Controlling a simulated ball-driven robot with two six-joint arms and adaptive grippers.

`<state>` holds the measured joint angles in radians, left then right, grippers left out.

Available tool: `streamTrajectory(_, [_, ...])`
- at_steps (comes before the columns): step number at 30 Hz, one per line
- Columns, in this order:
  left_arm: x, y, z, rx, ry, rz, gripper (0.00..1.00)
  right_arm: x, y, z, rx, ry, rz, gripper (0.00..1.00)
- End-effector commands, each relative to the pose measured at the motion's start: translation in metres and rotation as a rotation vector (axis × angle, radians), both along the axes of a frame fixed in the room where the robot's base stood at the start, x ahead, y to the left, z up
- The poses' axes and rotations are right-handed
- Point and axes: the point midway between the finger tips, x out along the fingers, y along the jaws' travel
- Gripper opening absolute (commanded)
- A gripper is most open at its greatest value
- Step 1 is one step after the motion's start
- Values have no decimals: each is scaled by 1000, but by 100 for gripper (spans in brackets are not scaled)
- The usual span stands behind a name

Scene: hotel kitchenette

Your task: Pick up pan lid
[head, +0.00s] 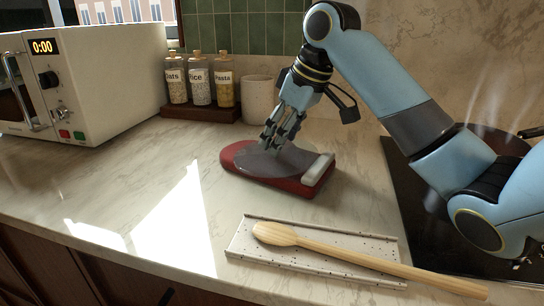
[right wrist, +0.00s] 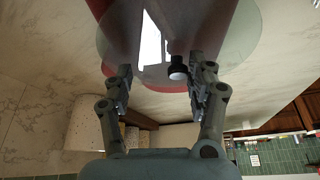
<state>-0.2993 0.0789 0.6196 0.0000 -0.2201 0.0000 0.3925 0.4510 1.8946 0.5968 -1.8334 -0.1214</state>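The pan lid (head: 292,157) is a clear glass disc lying on a red, flat-topped device that looks like a kitchen scale (head: 233,158). In the right wrist view the round glass (right wrist: 234,48) shows with its black knob (right wrist: 177,68). My right gripper (head: 270,142) points down just over the lid, and it hides the knob in the head view. In the right wrist view my right gripper (right wrist: 161,80) has its fingers apart. The knob shows between them, closer to the right finger, and nothing is gripped. My left gripper is not in view.
A wooden spoon (head: 340,254) lies across a speckled spoon rest (head: 245,243) in front. Jars (head: 200,80) on a dark rack and a cream crock (head: 258,99) stand behind. A microwave (head: 100,80) is at left, a dark cooktop (head: 415,215) at right. The left front counter is clear.

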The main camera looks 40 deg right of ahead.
Motion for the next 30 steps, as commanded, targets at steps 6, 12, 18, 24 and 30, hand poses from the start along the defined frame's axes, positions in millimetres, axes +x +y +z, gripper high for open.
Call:
streamTrajectory(6, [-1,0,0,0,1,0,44,-1,-1,-2,-3,6,-3,22])
streamTrajectory(12, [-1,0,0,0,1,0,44,-1,-2,-3,-3,8,-2,0])
streamTrajectory(18, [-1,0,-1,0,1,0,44,-2,-1,-4,-3,11,-2,0])
streamTrajectory(24, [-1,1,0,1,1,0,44,-2,-1,-3,-2,12,-1,0])
streamTrajectory(30, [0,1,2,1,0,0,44,-1,-1,13,-2,8,-1,0])
